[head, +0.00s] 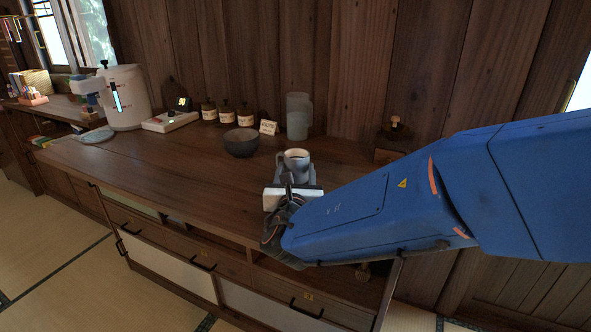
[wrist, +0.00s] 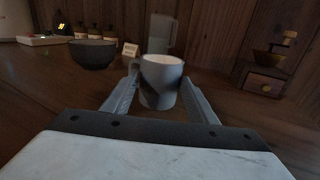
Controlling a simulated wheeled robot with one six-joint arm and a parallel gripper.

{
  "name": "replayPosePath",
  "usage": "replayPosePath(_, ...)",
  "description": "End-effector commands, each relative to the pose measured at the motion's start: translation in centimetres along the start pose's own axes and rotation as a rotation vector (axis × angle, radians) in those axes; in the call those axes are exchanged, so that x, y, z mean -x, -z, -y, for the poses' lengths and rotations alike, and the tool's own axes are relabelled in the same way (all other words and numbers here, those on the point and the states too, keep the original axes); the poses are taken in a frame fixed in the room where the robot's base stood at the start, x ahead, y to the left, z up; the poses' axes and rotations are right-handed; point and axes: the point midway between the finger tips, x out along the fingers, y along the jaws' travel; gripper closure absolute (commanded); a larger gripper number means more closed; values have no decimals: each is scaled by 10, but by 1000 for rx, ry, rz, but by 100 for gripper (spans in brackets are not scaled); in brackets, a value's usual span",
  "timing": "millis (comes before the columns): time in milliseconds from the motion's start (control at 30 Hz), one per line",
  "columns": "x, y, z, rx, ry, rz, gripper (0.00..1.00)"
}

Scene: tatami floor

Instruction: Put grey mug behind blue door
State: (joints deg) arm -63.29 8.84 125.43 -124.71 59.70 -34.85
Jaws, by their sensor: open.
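The grey mug (head: 296,157) stands upright on the wooden counter, near its right part. It is also in the middle of the wrist view (wrist: 160,82), with something pale showing inside its rim. My gripper (head: 295,173) is open, low over the counter in front of the mug. In the wrist view the fingers (wrist: 159,90) reach forward on the left and right of the mug, with its body between them. Whether either finger touches it I cannot tell. No blue door can be made out in either view.
A dark bowl (head: 241,143), small card (head: 268,127) and translucent jar (head: 298,117) stand behind the mug. Several labelled bottles (head: 227,112) line the wall. A wooden grinder (head: 394,140) is at the right. White panels (head: 172,267) and drawers are below the counter, whose front middle is clear.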

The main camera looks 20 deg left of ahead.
Motion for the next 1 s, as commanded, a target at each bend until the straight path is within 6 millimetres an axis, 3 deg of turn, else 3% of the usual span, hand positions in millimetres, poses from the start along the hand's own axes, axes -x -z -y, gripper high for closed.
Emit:
replayPosePath(300,-40,0,1,-1,2,0,47)
replayPosePath(567,-45,0,0,-1,0,0,47)
replayPosePath(600,-45,0,0,-1,0,0,50)
replayPosePath(733,-45,0,0,-1,0,0,80)
replayPosePath(800,-45,-1,0,-1,0,1,85)
replayPosePath(1000,-45,-2,0,-1,0,1,85)
